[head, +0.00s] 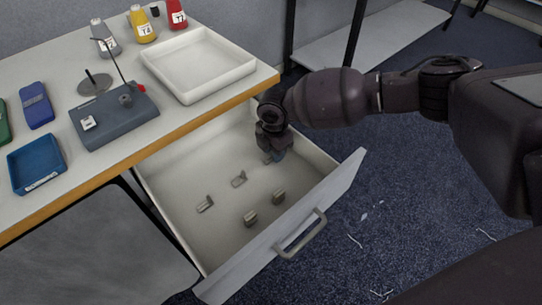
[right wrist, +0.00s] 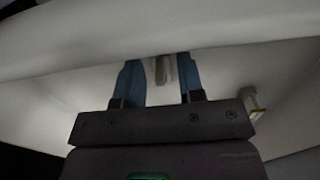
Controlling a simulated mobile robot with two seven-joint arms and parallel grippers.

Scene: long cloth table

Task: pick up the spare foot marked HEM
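Several small grey metal feet lie in the open drawer in the head view: one at the left (head: 205,204), one nearer the middle (head: 239,179), one at the front (head: 250,218) and one at the right (head: 278,197). I cannot read HEM on any of them. My right gripper (head: 273,156) is down in the drawer's back right corner. In the right wrist view its two blue fingers (right wrist: 160,75) are apart. A small grey foot (right wrist: 161,69) shows in the gap between them, with no visible contact. Another foot (right wrist: 251,100) shows at the right. My left gripper is not in view.
The white drawer (head: 178,178) has raised walls and a front with a handle (head: 300,235). A pale wall (right wrist: 100,42) crosses the wrist view by the fingertips. The tabletop holds a white tray (head: 215,88), a grey-blue device (head: 105,118), a blue tray (head: 38,166) and bottles (head: 142,26).

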